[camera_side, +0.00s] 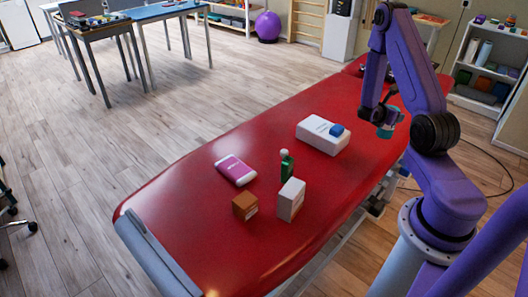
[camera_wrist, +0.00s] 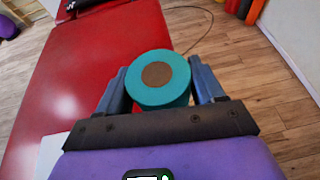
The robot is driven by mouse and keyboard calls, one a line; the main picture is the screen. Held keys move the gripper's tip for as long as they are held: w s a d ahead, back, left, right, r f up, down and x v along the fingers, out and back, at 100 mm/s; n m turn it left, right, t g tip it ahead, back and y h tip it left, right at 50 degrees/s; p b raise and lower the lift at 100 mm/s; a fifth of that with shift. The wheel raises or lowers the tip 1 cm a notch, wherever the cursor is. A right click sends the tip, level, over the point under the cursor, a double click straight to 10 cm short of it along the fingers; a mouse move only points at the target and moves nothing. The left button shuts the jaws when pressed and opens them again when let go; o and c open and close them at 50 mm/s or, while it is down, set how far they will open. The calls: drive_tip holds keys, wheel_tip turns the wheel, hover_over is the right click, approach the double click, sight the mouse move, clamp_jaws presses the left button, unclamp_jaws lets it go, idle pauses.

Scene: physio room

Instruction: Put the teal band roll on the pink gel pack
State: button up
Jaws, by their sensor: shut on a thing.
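The teal band roll (camera_wrist: 158,95) is a short cylinder with a brown round centre, held between the two fingers of my gripper (camera_wrist: 160,88) in the wrist view. In the side view the roll (camera_side: 386,131) shows below my gripper (camera_side: 384,122), raised at the right side of the red couch. My gripper is shut on the roll. The pink gel pack (camera_side: 236,169) lies flat on the couch, well to the left of my gripper in the side view. It is not seen in the wrist view.
On the red couch (camera_side: 200,225) stand a green bottle (camera_side: 287,167), a white box (camera_side: 290,200) and a brown box (camera_side: 245,206), close to the pack.

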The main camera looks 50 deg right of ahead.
drive_tip(key=w+a+n+t, duration=0.3)
drive_tip(key=w+a+t, duration=0.1)
drive_tip(key=w+a, duration=0.55)
drive_tip(key=w+a+r+n+t+y, duration=0.2)
drive_tip(key=w+a+n+t+y, duration=0.25)
drive_tip(key=a, duration=1.15)
drive_tip(key=w+a+r+n+t+y, duration=0.15)
drive_tip(key=w+a+n+t, duration=0.45)
drive_tip(key=a, duration=1)
drive_tip(key=shift+m+g, duration=0.45)
drive_tip(key=shift+g, duration=0.4)
drive_tip(key=shift+w+a+f, duration=0.1)
drive_tip(key=shift+w+f, duration=2.15)
drive_tip(key=shift+w, duration=0.3)
drive_tip(key=shift+w+a+f, duration=0.1)
drive_tip(key=shift+w+f, duration=2.1)
drive_tip(key=shift+w, duration=0.35)
drive_tip(key=shift+w+f, duration=2.25)
drive_tip(key=shift+w, duration=0.3)
drive_tip(key=shift+f, duration=0.1)
drive_tip(key=o, duration=1.3)
drive_tip(key=shift+c, duration=0.2)
